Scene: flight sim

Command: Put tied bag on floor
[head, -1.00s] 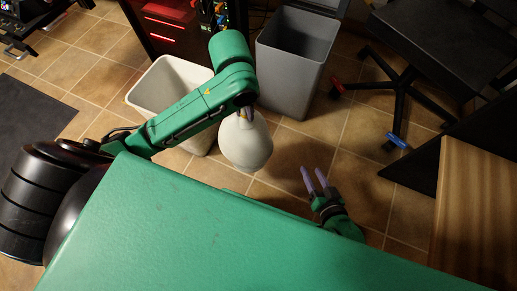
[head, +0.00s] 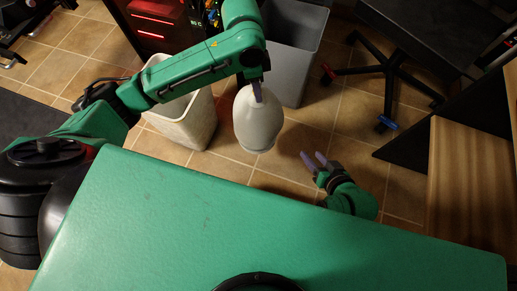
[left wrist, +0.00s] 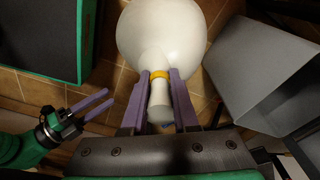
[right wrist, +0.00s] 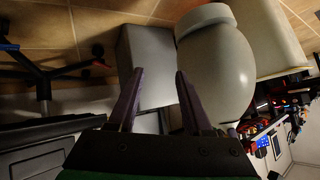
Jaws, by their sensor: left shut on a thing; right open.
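The tied bag (head: 257,120) is a round, pale white bag hanging below my left gripper (head: 257,88) in the head view. In the left wrist view, the bag's body (left wrist: 160,32) bulges beyond the fingers, and a yellow tie (left wrist: 159,75) circles its neck. My left gripper (left wrist: 160,95) is shut on that neck. The bag hangs above the tiled floor (head: 265,165), apart from it as far as I can tell. My right gripper (head: 313,162) is open and empty, below and right of the bag; the bag (right wrist: 215,70) also shows in the right wrist view.
A white bin (head: 185,125) stands left of the bag and a grey bin (head: 300,50) stands behind it. A chair base (head: 385,85) is at the right, near a wooden surface (head: 465,190). Bare floor tiles lie between the bins and the chair.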

